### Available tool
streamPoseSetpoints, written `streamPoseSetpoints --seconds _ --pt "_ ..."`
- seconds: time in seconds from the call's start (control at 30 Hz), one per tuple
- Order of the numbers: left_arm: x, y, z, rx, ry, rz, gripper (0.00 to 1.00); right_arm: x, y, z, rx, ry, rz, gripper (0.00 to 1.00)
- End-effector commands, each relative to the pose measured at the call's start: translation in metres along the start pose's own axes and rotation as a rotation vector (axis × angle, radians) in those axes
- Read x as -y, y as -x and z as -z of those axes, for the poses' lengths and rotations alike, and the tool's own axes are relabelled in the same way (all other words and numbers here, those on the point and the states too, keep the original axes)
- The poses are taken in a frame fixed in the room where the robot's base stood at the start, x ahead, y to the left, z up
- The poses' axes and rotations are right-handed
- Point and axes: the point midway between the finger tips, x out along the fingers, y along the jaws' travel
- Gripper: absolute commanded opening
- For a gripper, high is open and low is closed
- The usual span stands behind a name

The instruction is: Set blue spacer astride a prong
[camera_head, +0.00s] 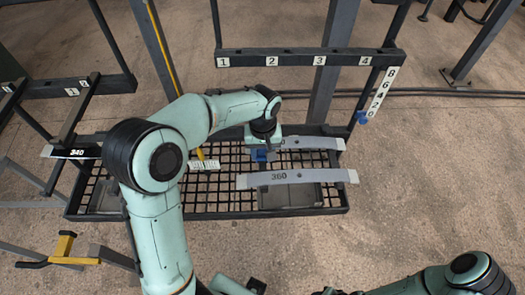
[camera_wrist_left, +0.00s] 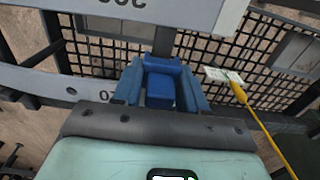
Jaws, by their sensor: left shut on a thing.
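My left gripper (camera_head: 262,157) points down over the mesh tray and is shut on the blue spacer. In the left wrist view, the blue spacer (camera_wrist_left: 162,82) is U-shaped and sits between the fingertips of the left gripper (camera_wrist_left: 164,98). In the head view the gripper mostly hides it. It is at the rear grey spring bar (camera_head: 312,143); contact cannot be told. A rail (camera_head: 340,56) marked 1 to 4 stands behind. No prong shows clearly under the spacer. My right gripper is out of view.
A grey bar marked 360 (camera_head: 285,178) lies in front of the gripper over the mesh tray (camera_head: 222,207). A yellow-corded white tag (camera_head: 205,165) is left of the gripper. A bar marked 340 (camera_head: 72,152) is at left. A numbered strip (camera_head: 381,92) with a blue piece hangs right.

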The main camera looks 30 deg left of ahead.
Motion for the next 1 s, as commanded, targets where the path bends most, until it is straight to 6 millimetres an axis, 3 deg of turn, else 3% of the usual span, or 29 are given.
streamPoseSetpoints --seconds 1.0 --pt "0.0 -0.015 0.0 0.0 0.0 0.0 0.24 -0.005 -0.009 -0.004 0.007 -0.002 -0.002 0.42"
